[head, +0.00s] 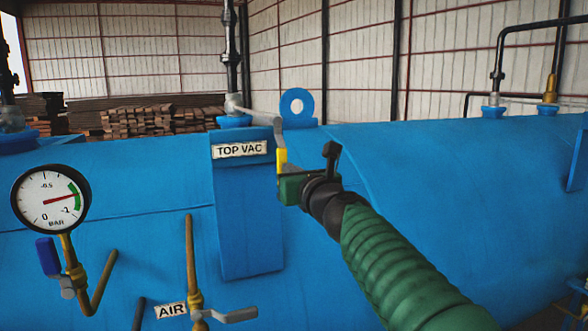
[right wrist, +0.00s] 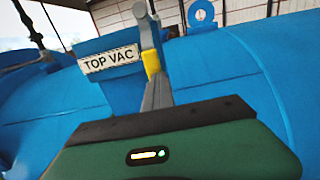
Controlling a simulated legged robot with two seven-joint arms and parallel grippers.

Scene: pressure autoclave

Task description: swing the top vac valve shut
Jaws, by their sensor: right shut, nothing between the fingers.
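The TOP VAC label (head: 240,149) is on a blue plate on the tank, and it also shows in the right wrist view (right wrist: 109,60). Above it the top vac valve's grey lever (head: 277,126) reaches right from the pipe and bends down; its lower part shows in the right wrist view (right wrist: 146,32). My right gripper (head: 282,157) is shut and empty, its yellow-tipped fingers (right wrist: 152,64) overlapping the lever's lower end. I cannot tell whether they touch. My left gripper is out of view.
A pressure gauge (head: 50,200) and a blue-handled valve (head: 47,256) stand at the left. The AIR valve's lever (head: 231,315) is low in front. A blue lifting eye (head: 298,107) stands behind the top vac lever. The tank's top to the right is mostly clear.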

